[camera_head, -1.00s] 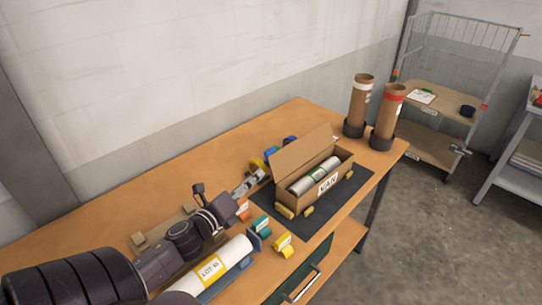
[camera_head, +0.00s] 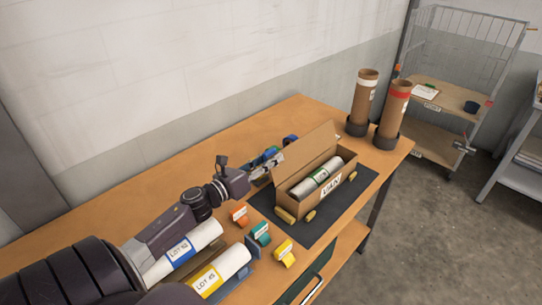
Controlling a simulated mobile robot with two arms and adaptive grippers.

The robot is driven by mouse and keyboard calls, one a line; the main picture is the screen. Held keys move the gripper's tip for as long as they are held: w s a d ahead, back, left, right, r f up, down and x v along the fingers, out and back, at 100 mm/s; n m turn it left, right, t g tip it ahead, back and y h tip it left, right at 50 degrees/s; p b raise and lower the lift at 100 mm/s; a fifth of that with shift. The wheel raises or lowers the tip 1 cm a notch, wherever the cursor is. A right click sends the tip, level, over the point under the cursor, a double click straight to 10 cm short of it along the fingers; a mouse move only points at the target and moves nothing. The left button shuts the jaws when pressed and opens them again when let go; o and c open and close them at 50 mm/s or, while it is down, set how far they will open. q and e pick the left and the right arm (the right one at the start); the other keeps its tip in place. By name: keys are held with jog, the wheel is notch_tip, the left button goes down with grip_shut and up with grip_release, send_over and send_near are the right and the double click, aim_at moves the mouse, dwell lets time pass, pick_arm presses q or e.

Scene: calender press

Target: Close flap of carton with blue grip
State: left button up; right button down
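The brown carton (camera_head: 283,203) stands on a dark mat (camera_head: 345,205) with its flap (camera_head: 304,152) raised along the back side. A pale roll (camera_head: 322,177) with a green band lies inside. The carton's front has a white label with dark lettering. My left gripper (camera_head: 268,163) is at the carton's back left, close to the flap's left end. I cannot tell whether it touches the flap or how far its fingers are apart. Blue parts show beside the fingers and behind the flap (camera_head: 290,140); I cannot tell which is a grip. My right gripper is out of view.
Orange (camera_head: 239,216), teal (camera_head: 260,233) and yellow (camera_head: 284,252) labelled pieces stand left of the mat. Labelled white rolls (camera_head: 222,272) lie at the front left. Two brown tubes (camera_head: 364,100) stand at the bench's back right. A wire cart (camera_head: 440,95) stands beyond.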

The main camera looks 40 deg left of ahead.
pick_arm(q)
jog(key=shift+w, duration=0.2)
jog(key=shift+w+d, duration=0.1)
jog(key=c, duration=0.5)
jog(key=shift+c, duration=1.3)
grip_shut()
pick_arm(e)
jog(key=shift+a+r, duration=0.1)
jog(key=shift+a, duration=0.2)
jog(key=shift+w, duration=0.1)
